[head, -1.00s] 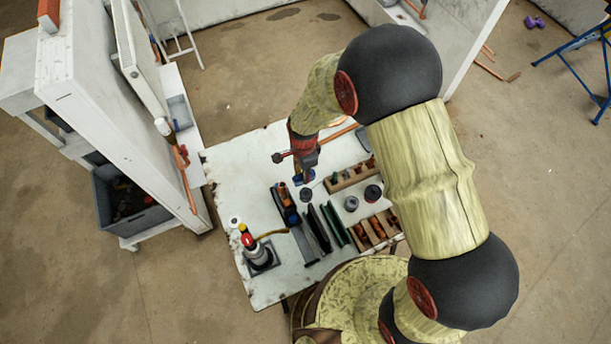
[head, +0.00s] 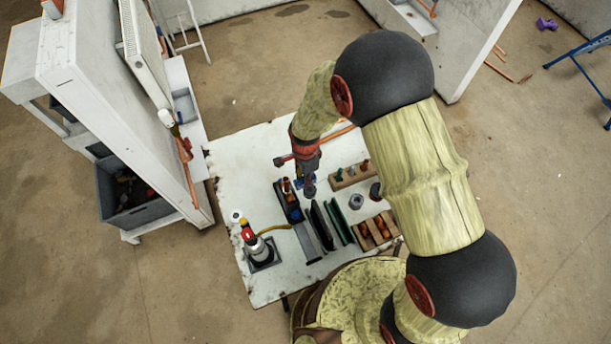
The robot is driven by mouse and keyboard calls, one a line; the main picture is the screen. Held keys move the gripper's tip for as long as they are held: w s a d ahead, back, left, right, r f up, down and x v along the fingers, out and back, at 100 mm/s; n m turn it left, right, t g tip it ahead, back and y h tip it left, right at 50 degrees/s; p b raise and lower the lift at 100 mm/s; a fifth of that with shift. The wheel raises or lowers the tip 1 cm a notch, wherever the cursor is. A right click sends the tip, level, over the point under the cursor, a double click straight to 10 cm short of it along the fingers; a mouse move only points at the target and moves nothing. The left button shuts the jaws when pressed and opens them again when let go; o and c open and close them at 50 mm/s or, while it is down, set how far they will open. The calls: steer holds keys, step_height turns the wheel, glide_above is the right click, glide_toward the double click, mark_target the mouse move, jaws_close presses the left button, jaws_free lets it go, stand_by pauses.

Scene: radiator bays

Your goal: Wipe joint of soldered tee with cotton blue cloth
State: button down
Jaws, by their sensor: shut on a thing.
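My gripper (head: 306,178) points down over the workbench, shut on a small blue piece that appears to be the cloth (head: 299,184). The blue shows around the fingertips, though the arm hides part of it. A dark round item shows just below the fingertips; whether they touch it I cannot tell. A copper pipe with a fitting that looks like the tee (head: 184,152) runs down the white wall bay at left, below the radiator (head: 143,50). My gripper is well to the right of it. The joint is too small to judge.
The white workbench (head: 232,160) carries a torch-like canister (head: 257,245), a tool tray (head: 287,203), dark upright plates (head: 322,226), a grey cylinder (head: 356,201) and wooden fitting racks (head: 375,231). A grey crate (head: 133,213) stands under the left bay. Floor is open between bays.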

steer(key=shift+s+a, duration=0.3)
steer(key=shift+a, duration=0.35)
stand_by(1.7)
steer(key=shift+w+a+b, duration=0.15)
steer(key=shift+w+b, duration=0.15)
steer(key=shift+b, duration=0.15)
stand_by(0.9)
steer(key=shift+s, duration=0.1)
steer(key=shift+s+d, duration=0.35)
steer(key=shift+s, duration=0.2)
steer(key=shift+w+a, duration=0.1)
steer(key=shift+w, duration=0.1)
steer(key=shift+w+a, duration=0.2)
steer(key=shift+w, duration=0.2)
stand_by(0.5)
steer(key=shift+s, duration=0.1)
steer(key=shift+s+d, duration=0.3)
steer(key=shift+s, duration=0.2)
